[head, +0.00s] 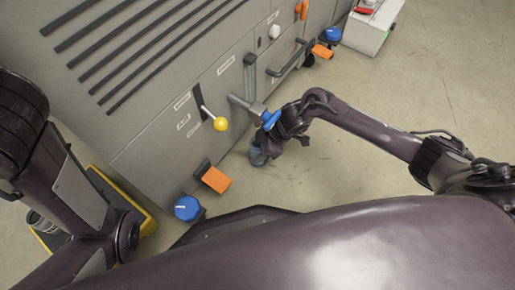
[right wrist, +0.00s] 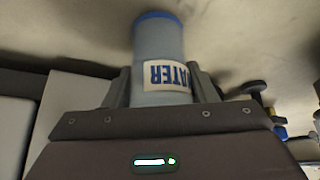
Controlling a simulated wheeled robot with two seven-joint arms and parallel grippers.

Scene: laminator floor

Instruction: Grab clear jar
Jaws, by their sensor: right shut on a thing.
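The clear jar (right wrist: 158,50) is a bluish, see-through cylinder with a blue band at its end and a white label reading WATER, which appears upside down in the right wrist view. My right gripper (right wrist: 163,88) is shut on it, with a finger on each side. In the head view the jar (head: 257,155) shows small and partly hidden by my right gripper (head: 270,146), low beside the grey machine. Whether the jar touches the floor I cannot tell. My left arm shows at the left, but its gripper is not in view.
The grey machine (head: 150,150) fills the upper left. A pale box (head: 370,30) stands at upper right. The floor at right is open.

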